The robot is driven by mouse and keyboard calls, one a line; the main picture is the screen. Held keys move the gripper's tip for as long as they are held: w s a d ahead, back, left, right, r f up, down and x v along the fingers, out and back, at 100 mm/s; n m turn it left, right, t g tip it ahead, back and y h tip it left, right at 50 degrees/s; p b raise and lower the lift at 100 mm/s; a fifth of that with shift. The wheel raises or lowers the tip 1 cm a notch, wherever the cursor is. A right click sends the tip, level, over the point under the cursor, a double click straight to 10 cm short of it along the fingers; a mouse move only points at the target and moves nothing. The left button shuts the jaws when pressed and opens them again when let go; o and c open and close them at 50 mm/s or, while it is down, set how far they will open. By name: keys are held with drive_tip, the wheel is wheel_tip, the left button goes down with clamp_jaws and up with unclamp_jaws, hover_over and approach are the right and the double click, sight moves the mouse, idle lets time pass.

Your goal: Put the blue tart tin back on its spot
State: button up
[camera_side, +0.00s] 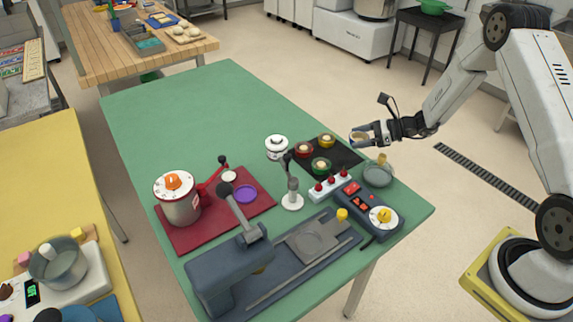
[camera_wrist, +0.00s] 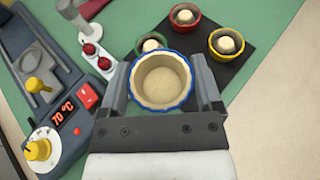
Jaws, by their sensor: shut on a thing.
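The blue tart tin (camera_wrist: 162,104) has a blue fluted rim and a pale pastry-coloured inside. My gripper (camera_wrist: 163,88) is shut on it, one finger on each side, in the wrist view. In the side view my gripper (camera_side: 362,138) holds the tin (camera_side: 359,136) in the air above the right edge of the green table. The black mat (camera_side: 345,161) lies below and to the left of it. On the mat stand a red tin (camera_side: 304,149), a yellow tin (camera_side: 327,140) and a green tin (camera_side: 320,166). In the wrist view the held tin hides part of the mat and of the green tin.

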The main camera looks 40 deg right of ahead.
hover_over(344, 157)
drive_tip(key=f, duration=0.5)
drive_tip(key=shift+s+f, duration=0.2)
drive_tip(key=shift+s, duration=0.15)
drive_tip(key=shift+f, duration=0.1)
drive_tip(key=shift+w+f, duration=0.25)
drive_tip(key=shift+f, duration=1.5)
drive_tip(key=shift+f, duration=0.15)
drive_tip(key=o, duration=1.1)
